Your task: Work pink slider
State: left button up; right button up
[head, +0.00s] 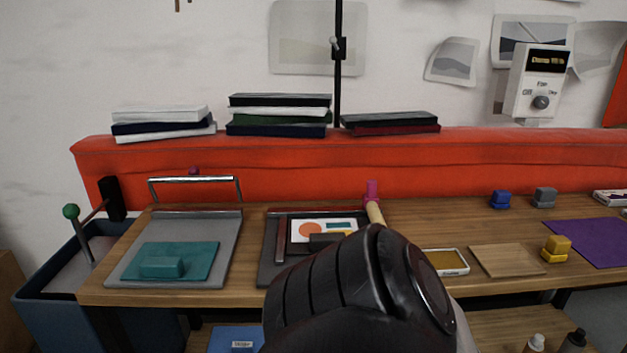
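A small pink upright piece (372,188), likely the slider, stands at the back of the wooden bench. It is at the upper right corner of a dark press board (268,250). A tan rounded bar (375,212) lies just in front of it and runs down behind my black arm link. The board holds a framed print with an orange disc (310,230) and a dark bar on its left. My arm link covers the board's lower right part. Neither gripper shows in the head view, and I cannot tell whether one is hidden behind the link.
Left on the bench is a grey plate (225,250) with a teal sheet and a raised metal handle. A blue bin (45,300) stands left. Right are a gold-filled tray (445,262), wooden board (508,260), yellow block (557,249) and purple sheet (590,240).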

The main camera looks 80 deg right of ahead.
aim_at(370, 200)
jog(key=z, duration=1.75)
